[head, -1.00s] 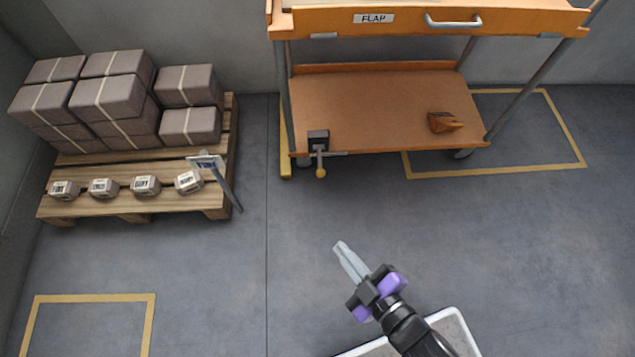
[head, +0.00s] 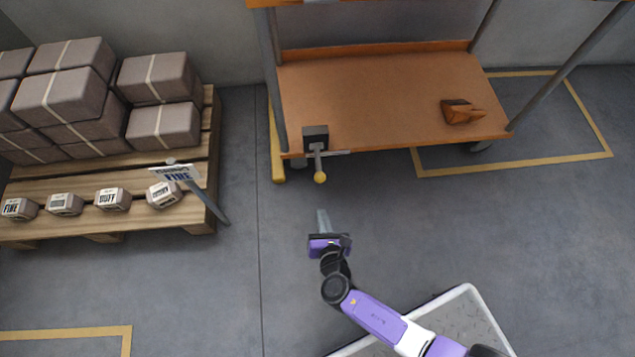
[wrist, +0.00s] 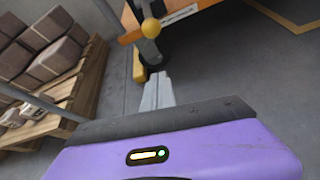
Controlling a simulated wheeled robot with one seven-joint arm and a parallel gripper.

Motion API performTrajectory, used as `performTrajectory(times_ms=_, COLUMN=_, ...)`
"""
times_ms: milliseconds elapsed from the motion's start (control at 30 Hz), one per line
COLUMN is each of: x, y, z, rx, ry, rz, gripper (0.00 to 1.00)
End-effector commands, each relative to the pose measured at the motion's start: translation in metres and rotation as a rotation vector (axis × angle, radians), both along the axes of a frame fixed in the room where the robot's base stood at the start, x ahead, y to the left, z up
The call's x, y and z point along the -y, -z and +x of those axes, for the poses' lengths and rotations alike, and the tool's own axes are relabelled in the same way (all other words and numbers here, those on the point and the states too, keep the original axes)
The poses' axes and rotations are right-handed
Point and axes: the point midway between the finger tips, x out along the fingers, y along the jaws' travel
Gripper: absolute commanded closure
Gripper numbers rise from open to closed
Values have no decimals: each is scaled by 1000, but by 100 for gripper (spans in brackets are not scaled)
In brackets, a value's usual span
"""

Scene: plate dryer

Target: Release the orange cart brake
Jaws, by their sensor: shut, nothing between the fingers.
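The orange cart (head: 390,100) stands at the back, with a brown-orange lower shelf and grey posts. Its brake is a dark box (head: 315,137) at the shelf's front left edge, with a grey lever ending in a yellow knob (head: 320,177) that hangs over the front. The yellow knob also shows near the top of the wrist view (wrist: 151,28). My gripper (head: 322,212) is shut and empty, its pale fingers pointing at the cart. It is in front of the knob and apart from it. In the wrist view the closed fingers (wrist: 157,88) lie below the knob.
A wooden pallet (head: 212,150) with stacked grey boxes and several small labelled blocks stands at the left. A sign on a leaning post (head: 208,200) is at its right corner. An orange-brown wedge (head: 460,111) lies on the shelf. The floor before the cart is clear.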

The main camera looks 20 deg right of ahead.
Motion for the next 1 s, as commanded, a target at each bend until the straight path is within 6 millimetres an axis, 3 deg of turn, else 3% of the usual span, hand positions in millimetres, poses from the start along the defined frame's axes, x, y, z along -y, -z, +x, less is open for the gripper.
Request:
performTrajectory(times_ms=567, x=3, y=4, z=8, rx=-3, ry=-4, rz=-26, gripper=100)
performTrajectory(times_ms=1000, x=20, y=38, z=73, rx=-3, ry=-4, rz=-25, gripper=100)
